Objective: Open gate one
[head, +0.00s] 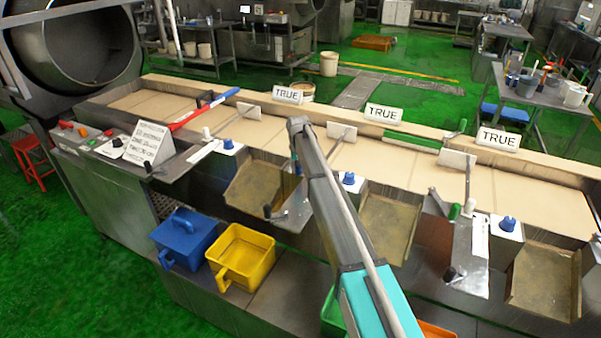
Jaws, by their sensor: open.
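A long steel bench holds a tan trough (380,165) crossed by levers and small white plates. A red bar with a blue end (205,110) lies across its left part, and a green bar (412,142) lies further right. White plates on rods stand at left (250,110), middle (341,131) and right (458,160). Black-knobbed cranks show on the front at left (151,168), middle (268,211) and right (450,274). I cannot tell which part is gate one. My arm crosses the middle of the view over the trough; my gripper's fingers do not show.
White TRUE signs (289,95) stand along the back edge. Blue knobs (228,144) sit on white boxes. Open chutes (260,190) slope from the front. Blue (183,240) and yellow (240,257) bins stand below. A large drum (85,40) is at left.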

